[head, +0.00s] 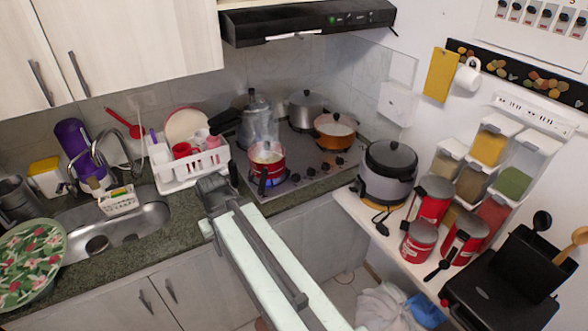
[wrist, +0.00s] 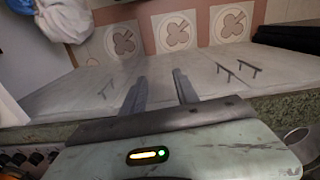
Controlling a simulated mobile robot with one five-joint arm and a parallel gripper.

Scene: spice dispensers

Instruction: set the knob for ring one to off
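The hob (head: 318,145) is set in the counter, with a row of several dark knobs (head: 311,171) along its right front part. I cannot tell which knob belongs to ring one or read any setting. A blue flame shows under the red pot (head: 267,160) at the hob's front left. My gripper (head: 212,187) is near the counter's front edge, left of the knobs and apart from them. In the wrist view its two fingers (wrist: 160,90) are spread with nothing between them. Dark knobs also show at the lower left of the wrist view (wrist: 34,158).
A rice cooker (head: 387,172) is on the right shelf. Space before the cabinets is open.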

